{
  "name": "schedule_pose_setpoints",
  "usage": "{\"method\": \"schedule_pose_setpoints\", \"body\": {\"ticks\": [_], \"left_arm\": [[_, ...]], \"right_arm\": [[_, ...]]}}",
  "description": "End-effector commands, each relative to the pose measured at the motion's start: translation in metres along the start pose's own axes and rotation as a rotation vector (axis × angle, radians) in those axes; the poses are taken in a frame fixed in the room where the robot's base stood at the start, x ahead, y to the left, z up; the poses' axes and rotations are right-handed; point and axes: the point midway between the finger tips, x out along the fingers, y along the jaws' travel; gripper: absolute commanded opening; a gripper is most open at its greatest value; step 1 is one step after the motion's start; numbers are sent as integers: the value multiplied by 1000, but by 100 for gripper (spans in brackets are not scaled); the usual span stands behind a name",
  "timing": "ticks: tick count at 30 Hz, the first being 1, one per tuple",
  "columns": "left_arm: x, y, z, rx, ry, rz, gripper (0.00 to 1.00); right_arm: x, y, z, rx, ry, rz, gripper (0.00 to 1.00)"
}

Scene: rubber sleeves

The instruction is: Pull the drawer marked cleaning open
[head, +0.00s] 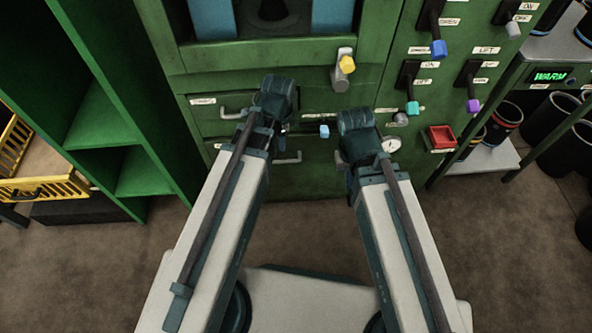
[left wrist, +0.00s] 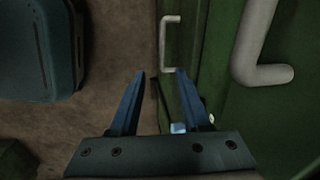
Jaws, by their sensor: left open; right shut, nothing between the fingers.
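The green cabinet has an upper drawer (head: 212,124) with a grey bar handle (head: 236,114) and a small white label (head: 203,101) too small to read. A lower drawer has a similar handle (head: 287,159), partly behind my left arm. Both drawers look closed. I cannot tell which is marked cleaning. My left gripper (head: 283,128) is in front of the drawers. In the left wrist view its blue fingers (left wrist: 160,72) are open and empty, with the smaller handle (left wrist: 168,45) just beyond the tips and the larger handle (left wrist: 262,45) to the right. My right gripper (head: 350,155) is shut and empty, mostly hidden.
A light blue knob (head: 324,131) sits between my arms. Green shelves (head: 113,130) and a yellow crate (head: 42,187) stand left. The floor (head: 300,228) before the cabinet is clear.

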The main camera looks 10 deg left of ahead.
Motion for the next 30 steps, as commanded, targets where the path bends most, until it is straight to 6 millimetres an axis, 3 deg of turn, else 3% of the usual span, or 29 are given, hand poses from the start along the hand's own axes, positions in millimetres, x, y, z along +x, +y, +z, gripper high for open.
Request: {"method": "schedule_pose_setpoints", "body": {"ticks": [1, 3, 17, 30], "left_arm": [[14, -2, 2, 18, 2, -5, 47], [18, -4, 4, 42, 3, -10, 47], [26, -6, 5, 63, 5, -14, 47], [78, -6, 5, 62, 5, -13, 47]], "right_arm": [[13, -1, -1, 0, 0, 0, 0], [17, -2, -1, 0, 0, 0, 0], [25, -2, -2, 0, 0, 1, 0], [76, -6, -5, -5, 1, 6, 0]]}}
